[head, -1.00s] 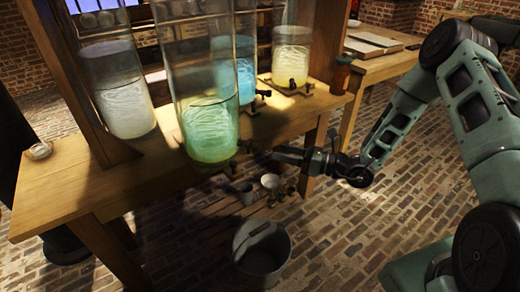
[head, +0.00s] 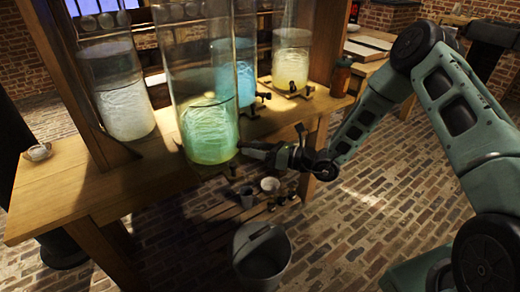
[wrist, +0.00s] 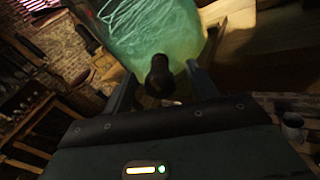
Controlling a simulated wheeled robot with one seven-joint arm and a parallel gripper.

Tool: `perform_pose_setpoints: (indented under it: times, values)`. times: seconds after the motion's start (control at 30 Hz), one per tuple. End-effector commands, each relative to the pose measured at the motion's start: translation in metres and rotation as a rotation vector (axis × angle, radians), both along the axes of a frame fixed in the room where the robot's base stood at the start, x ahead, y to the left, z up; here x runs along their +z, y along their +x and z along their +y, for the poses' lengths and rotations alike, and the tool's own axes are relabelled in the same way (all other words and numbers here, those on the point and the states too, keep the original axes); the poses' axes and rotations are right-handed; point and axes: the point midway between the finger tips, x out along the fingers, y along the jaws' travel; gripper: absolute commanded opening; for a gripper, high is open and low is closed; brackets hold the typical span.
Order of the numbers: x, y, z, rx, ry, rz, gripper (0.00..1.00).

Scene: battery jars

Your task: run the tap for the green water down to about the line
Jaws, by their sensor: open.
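The tall glass jar with green water (head: 208,130) stands at the front edge of the wooden table. The green water fills its lower part, and I cannot make out a line on the glass. In the wrist view the green water (wrist: 150,35) is close ahead. The jar's dark tap (wrist: 160,75) sticks out from its base toward me. My gripper (wrist: 160,88) is open, with one finger on each side of the tap. I cannot tell whether either finger touches it. In the head view my gripper (head: 254,152) is at the jar's base, and the tap is mostly hidden.
Jars of pale (head: 122,100), blue (head: 245,78) and yellow water (head: 290,62) stand nearby on the table (head: 60,195). A metal bucket (head: 262,255) stands on the brick floor below. Small pots (head: 270,184) sit on a low slatted shelf. An amber bottle (head: 341,76) is at the right.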

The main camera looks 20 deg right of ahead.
Motion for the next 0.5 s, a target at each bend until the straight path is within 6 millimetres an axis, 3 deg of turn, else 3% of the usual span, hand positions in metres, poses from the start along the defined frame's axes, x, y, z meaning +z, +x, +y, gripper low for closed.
perform_pose_setpoints:
  times: [0.1,0.3,0.5]
  values:
    - [0.0,0.0,-0.0001,0.0,0.0,0.0,0.58]
    - [0.0001,-0.0001,-0.0003,0.0,0.0,0.0,0.07]
    - [-0.0003,0.0,-0.0004,0.0,-0.035,-0.046,0.07]
